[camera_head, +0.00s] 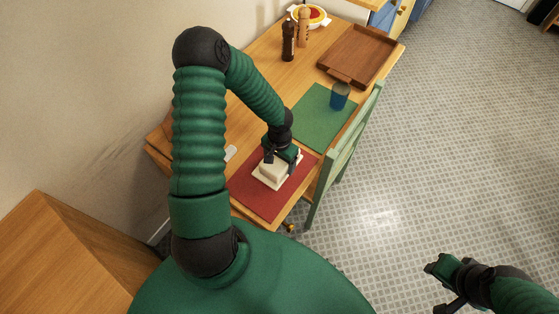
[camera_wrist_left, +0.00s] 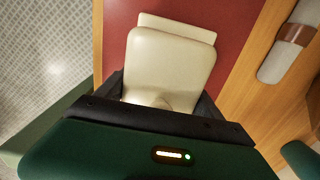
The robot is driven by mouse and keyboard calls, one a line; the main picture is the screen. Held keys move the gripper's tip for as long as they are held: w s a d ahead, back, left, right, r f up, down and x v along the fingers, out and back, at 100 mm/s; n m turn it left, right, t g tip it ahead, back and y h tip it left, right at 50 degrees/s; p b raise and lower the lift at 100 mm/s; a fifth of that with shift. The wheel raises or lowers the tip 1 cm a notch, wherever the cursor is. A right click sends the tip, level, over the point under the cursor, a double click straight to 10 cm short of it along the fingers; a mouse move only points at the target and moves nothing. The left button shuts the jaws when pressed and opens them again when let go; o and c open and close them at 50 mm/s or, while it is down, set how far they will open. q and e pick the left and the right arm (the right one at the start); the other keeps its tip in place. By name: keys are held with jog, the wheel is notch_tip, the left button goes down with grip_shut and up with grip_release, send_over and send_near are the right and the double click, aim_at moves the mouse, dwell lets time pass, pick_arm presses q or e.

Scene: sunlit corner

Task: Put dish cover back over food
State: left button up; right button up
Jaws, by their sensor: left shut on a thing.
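The cream dish cover (camera_head: 272,169) is a rounded block over a pale dish (camera_head: 292,178) on the red placemat (camera_head: 262,202). My left gripper (camera_head: 281,160) reaches down from above and is shut on the cover. In the left wrist view the cover (camera_wrist_left: 170,62) sits between the fingers, and the dish edge (camera_wrist_left: 180,25) shows beyond it, on the red mat. I cannot tell whether the cover touches the dish. No food is visible. My right gripper (camera_head: 440,287) is open and empty over the floor, away from the table.
A green placemat (camera_head: 318,122) with a blue cup (camera_head: 340,95) lies farther along the table. A green chair (camera_head: 343,160) stands against the right side. A whitish item (camera_head: 230,153) lies left of the red mat.

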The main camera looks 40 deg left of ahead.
pick_arm(q)
jog(key=shift+s+a+f, duration=0.2)
jog(key=shift+s+a, duration=0.05)
jog(key=shift+a, duration=0.15)
pick_arm(e)
jog(key=shift+s+a, duration=0.15)
jog(key=shift+a, duration=0.2)
